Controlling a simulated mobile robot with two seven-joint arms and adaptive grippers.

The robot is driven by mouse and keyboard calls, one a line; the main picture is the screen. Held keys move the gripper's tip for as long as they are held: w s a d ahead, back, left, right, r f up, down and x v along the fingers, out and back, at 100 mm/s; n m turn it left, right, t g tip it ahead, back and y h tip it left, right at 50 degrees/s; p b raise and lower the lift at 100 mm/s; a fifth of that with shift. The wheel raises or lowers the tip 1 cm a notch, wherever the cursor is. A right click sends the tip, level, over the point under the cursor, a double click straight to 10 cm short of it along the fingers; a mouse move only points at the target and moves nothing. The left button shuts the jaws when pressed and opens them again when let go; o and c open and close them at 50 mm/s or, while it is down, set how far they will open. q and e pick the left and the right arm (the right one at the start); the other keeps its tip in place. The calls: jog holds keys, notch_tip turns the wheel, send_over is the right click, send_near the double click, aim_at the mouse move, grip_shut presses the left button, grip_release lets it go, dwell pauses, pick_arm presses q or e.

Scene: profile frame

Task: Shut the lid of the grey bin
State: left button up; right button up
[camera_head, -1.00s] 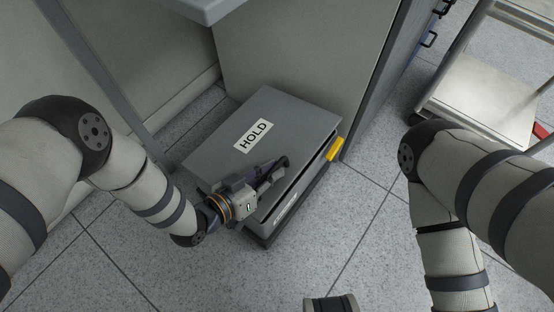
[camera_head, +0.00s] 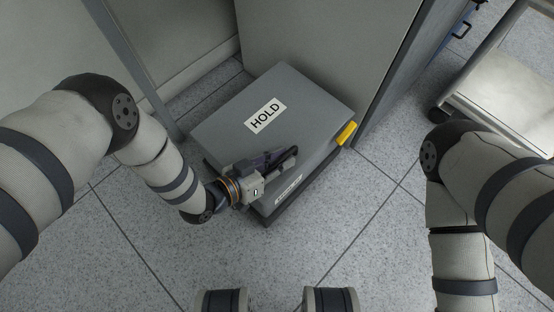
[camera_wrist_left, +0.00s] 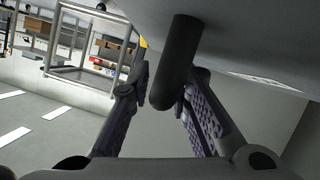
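The grey bin (camera_head: 318,190) stands on the floor against a cabinet. Its broad grey lid (camera_head: 300,100) carries a white HOLD label (camera_head: 265,115) and lies over the body; I cannot tell whether it is fully seated. My left gripper (camera_head: 285,156) is at the bin's front side, partly hiding it. In the left wrist view a dark round bar (camera_wrist_left: 175,65) hangs below a grey surface, between the two fingers. The bar covers part of the right-hand finger, so whether they press on it is unclear. My right gripper is out of view.
A yellow tab (camera_head: 347,133) sticks out at the bin's right side. The grey cabinet (camera_head: 320,45) rises close behind. A wheeled trolley (camera_head: 500,95) stands at the upper right. The speckled floor in front of the bin is clear.

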pick_arm(q)
jog(key=v, duration=1.2)
